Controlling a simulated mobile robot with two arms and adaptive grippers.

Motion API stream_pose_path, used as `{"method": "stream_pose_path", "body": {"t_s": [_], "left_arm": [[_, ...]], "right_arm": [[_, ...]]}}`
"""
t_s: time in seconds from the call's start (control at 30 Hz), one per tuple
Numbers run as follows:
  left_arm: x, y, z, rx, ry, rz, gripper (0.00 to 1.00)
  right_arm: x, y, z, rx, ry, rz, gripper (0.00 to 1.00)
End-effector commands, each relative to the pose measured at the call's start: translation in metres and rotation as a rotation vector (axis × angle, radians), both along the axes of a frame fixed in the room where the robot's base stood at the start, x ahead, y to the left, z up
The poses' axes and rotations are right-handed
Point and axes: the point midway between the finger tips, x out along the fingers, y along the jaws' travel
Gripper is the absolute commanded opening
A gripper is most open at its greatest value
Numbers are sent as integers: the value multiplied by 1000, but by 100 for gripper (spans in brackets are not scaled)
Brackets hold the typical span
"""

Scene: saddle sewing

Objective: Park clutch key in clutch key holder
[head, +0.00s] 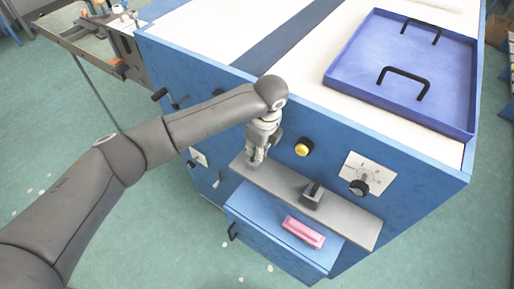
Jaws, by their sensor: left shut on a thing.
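My left gripper (257,158) points down at the left end of a grey shelf on the front of the blue cabinet. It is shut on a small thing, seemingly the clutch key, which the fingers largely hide. I cannot tell whether that thing touches the shelf. A dark grey block with a raised part (312,195), perhaps the clutch key holder, stands on the shelf to the right of the gripper, apart from it. My right gripper is out of view.
The grey shelf (350,222) sits above an open blue drawer (262,213) holding a pink object (303,232). A yellow knob (303,147) and a black knob (359,187) stick out from the cabinet front. A blue tray (345,92) with black handles lies on top.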

Motion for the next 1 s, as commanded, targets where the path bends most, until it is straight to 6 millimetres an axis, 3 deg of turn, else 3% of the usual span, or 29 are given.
{"method": "stream_pose_path", "body": {"t_s": [1.0], "left_arm": [[0, 0, -23, 0, 0, -1, 0]], "right_arm": [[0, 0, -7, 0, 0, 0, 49]]}}
